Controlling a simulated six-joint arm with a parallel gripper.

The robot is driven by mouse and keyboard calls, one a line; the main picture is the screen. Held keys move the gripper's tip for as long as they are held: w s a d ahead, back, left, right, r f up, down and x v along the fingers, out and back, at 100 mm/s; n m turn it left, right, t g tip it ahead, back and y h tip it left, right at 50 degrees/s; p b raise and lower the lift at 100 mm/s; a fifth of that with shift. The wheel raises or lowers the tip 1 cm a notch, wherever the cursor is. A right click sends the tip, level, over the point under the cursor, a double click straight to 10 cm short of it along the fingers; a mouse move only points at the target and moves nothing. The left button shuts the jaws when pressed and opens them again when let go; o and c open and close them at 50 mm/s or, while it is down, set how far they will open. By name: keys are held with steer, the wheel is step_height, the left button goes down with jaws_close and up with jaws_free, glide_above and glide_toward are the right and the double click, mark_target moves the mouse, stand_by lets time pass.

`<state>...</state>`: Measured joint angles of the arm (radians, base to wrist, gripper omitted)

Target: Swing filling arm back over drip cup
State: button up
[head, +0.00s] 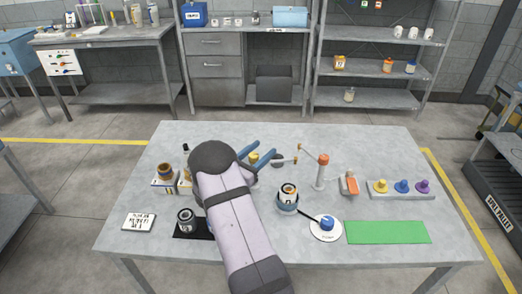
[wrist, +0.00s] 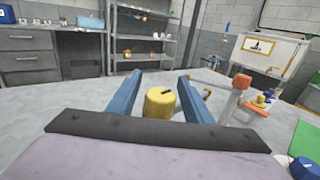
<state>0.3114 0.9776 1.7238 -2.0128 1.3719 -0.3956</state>
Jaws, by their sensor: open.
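The filling arm appears to be the pale post (head: 320,178) with an orange cap (head: 323,159). Thin rods reach left from it to small orange-brown ends (head: 296,160). In the wrist view the orange cap (wrist: 242,80) and post (wrist: 231,106) stand right of my fingers. My gripper (head: 277,150) is open, its blue fingers left of the post and apart from it. In the wrist view, a yellow cylinder with a dark mark (wrist: 160,103) shows between the fingers; I cannot tell whether they touch it. I cannot tell which thing is the drip cup.
A labelled can (head: 287,190) sits in a blue holder in front of the post. An orange piece on a grey stand (head: 349,184) is right of it. Yellow, blue and purple knobs (head: 402,187) and a green mat (head: 388,232) lie farther right. My arm covers the table's middle left.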

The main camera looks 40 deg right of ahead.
steer(key=shift+c, duration=0.3)
jaws_close()
steer(key=shift+w+a+n+t+y+b, duration=0.15)
steer(key=shift+w+n+t+y+b, duration=0.15)
steer(key=shift+n+t+y+b, duration=0.8)
steer(key=shift+w+a+n+t+y+b, duration=0.25)
steer(key=shift+n+t+b, duration=0.5)
steer(key=shift+t, duration=0.95)
steer(key=shift+w+a+n+t+y+b, duration=0.1)
steer(key=shift+w+n+t+y+b, duration=0.25)
steer(key=shift+n+t+y+b, duration=0.65)
steer(key=shift+n+t+h+p, duration=0.25)
steer(key=shift+t+p, duration=0.1)
steer(key=shift+t, duration=0.15)
steer(key=shift+o, duration=0.3)
jaws_free()
